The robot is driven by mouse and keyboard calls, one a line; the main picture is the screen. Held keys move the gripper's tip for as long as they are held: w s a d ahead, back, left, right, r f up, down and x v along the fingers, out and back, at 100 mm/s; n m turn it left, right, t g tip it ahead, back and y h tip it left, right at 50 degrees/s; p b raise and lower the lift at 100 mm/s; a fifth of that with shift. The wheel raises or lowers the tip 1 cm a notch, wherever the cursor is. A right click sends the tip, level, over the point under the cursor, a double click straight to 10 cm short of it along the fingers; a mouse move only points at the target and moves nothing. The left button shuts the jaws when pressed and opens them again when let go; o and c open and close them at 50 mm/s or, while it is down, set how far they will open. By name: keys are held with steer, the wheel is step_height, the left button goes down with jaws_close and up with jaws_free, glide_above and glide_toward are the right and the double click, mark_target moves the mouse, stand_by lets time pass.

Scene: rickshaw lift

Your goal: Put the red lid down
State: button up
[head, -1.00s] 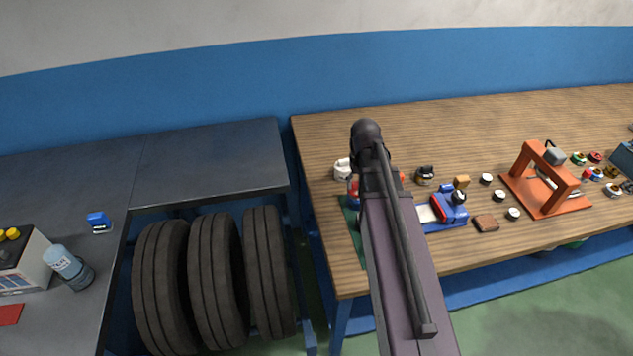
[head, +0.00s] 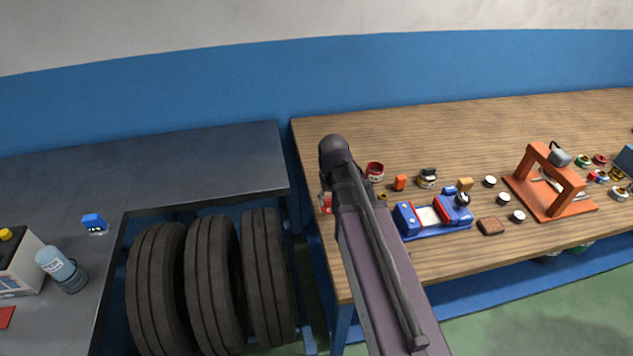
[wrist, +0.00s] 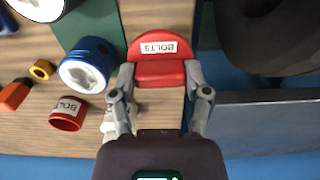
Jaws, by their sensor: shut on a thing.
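The red lid (wrist: 160,62), with a white "BOLTS" label, is between the two fingers of my gripper (wrist: 159,82) in the wrist view. My gripper is shut on it. A bit of red (head: 326,204) shows beside my arm in the head view, near the left edge of the wooden table; my arm hides most of the gripper there. I cannot tell whether the lid touches the table. An open red jar (wrist: 67,113), also labelled "BOLTS", stands on the table and shows in the head view (head: 375,170).
The wooden table (head: 460,130) holds a blue vise-like tool (head: 435,216), an orange press (head: 550,183) and several small pots. A blue-rimmed round thing (wrist: 86,66) is left of the lid. Dark tyres (head: 210,280) stand left of the table. Bare wood lies along the table's back.

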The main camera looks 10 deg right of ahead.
steer(key=b, duration=0.1)
glide_above(316, 182)
steer(key=s, duration=0.1)
steer(key=shift+f, duration=0.7)
steer(key=shift+w, duration=0.35)
steer(key=shift+w+f+b, duration=0.25)
steer(key=shift+f+b, duration=0.4)
steer(key=shift+b, duration=0.15)
steer(key=shift+f+b, duration=1.2)
steer(key=shift+b, duration=0.05)
steer(key=shift+f, duration=0.15)
steer(key=o, duration=0.9)
steer(key=shift+o, duration=0.2)
steer(key=shift+r, duration=0.2)
